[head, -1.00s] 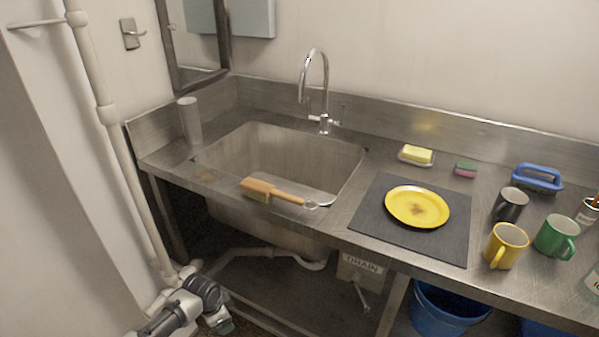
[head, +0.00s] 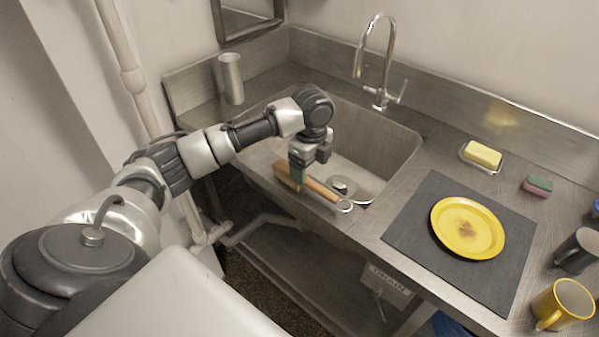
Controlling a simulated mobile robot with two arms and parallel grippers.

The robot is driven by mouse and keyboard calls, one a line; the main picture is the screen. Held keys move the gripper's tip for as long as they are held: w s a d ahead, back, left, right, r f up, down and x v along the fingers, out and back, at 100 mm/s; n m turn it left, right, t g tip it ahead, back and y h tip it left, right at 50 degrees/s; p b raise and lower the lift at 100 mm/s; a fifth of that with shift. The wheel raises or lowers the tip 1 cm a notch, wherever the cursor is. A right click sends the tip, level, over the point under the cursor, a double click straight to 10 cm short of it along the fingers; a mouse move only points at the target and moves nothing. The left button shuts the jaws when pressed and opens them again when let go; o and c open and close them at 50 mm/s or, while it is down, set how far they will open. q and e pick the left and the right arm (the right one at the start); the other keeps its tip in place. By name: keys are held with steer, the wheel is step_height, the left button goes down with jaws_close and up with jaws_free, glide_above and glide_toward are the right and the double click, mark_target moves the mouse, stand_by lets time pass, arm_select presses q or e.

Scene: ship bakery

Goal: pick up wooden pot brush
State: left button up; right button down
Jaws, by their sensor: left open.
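The wooden pot brush (head: 323,189) lies along the front edge of the sink. Its head is at the left and its handle points right, ending in a metal ring. My left gripper (head: 299,179) points down over the brush near its head end and hides part of it. The jaws are open. I cannot tell whether the fingertips touch the brush or hover just above it. My right gripper is not in view.
The steel sink (head: 395,150) has a tall tap (head: 385,65) behind it. A metal cup (head: 231,79) stands at its left. A yellow plate (head: 467,228) lies on a dark mat (head: 422,207). Butter-yellow soap (head: 483,154), a sponge (head: 538,185) and mugs (head: 563,303) are at the right.

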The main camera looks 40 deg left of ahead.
mark_target(309, 181)
arm_select(q)
steer(key=shift+f, duration=0.65)
steer(key=shift+w+f, duration=0.1)
steer(key=shift+f, duration=0.25)
steer(key=f+p, duration=0.1)
steer(key=f, duration=0.3)
steer(key=shift+a+f, duration=0.1)
steer(key=shift+a, duration=0.1)
steer(key=shift+w+f+p, duration=0.1)
steer(key=shift+f+p, duration=0.2)
steer(key=shift+f, duration=0.3)
steer(key=shift+c, duration=0.7)
steer(key=c, duration=0.9)
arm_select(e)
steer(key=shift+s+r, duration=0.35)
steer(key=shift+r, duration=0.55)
